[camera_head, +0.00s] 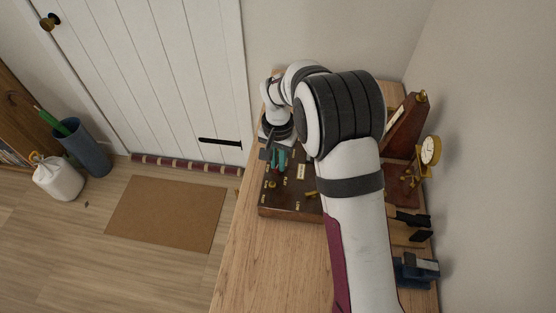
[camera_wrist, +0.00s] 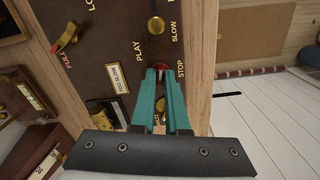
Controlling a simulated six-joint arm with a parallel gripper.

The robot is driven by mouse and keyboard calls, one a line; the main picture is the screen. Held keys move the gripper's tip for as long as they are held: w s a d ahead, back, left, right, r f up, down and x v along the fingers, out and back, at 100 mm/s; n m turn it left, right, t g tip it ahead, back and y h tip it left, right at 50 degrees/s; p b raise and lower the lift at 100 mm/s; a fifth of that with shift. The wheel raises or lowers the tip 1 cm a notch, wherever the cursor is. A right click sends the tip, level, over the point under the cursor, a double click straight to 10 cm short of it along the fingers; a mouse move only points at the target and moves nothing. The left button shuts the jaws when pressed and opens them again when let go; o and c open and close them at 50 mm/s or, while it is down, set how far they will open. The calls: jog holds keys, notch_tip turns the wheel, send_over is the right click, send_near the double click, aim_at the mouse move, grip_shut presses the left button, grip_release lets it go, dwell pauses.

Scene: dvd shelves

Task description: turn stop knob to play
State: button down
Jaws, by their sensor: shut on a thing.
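The dark brown control panel (camera_head: 290,208) sits on the wooden bench, and its face fills the upper middle of the wrist view (camera_wrist: 112,60). The play/stop knob (camera_wrist: 162,66) shows as a small red part at my fingertips, between the PLAY label (camera_wrist: 138,49) and the STOP label (camera_wrist: 181,69). My gripper (camera_wrist: 161,73) has its teal fingers closed on this knob. The fingers cover most of it, so which label it points at cannot be told. In the head view my gripper (camera_head: 279,160) is over the far part of the panel.
A gold slider knob (camera_wrist: 156,25) and a red-and-gold knob (camera_wrist: 68,38) by FULL are on the same panel. A brown metronome (camera_head: 408,122) and a gold clock (camera_head: 430,151) stand right of my arm. The bench front (camera_head: 262,265) is clear.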

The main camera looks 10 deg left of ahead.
jog(key=n, duration=0.4)
jog(key=shift+n, duration=2.3)
jog(key=c, duration=0.9)
grip_release()
notch_tip(320, 180, up, 16)
jog(key=shift+f, duration=0.1)
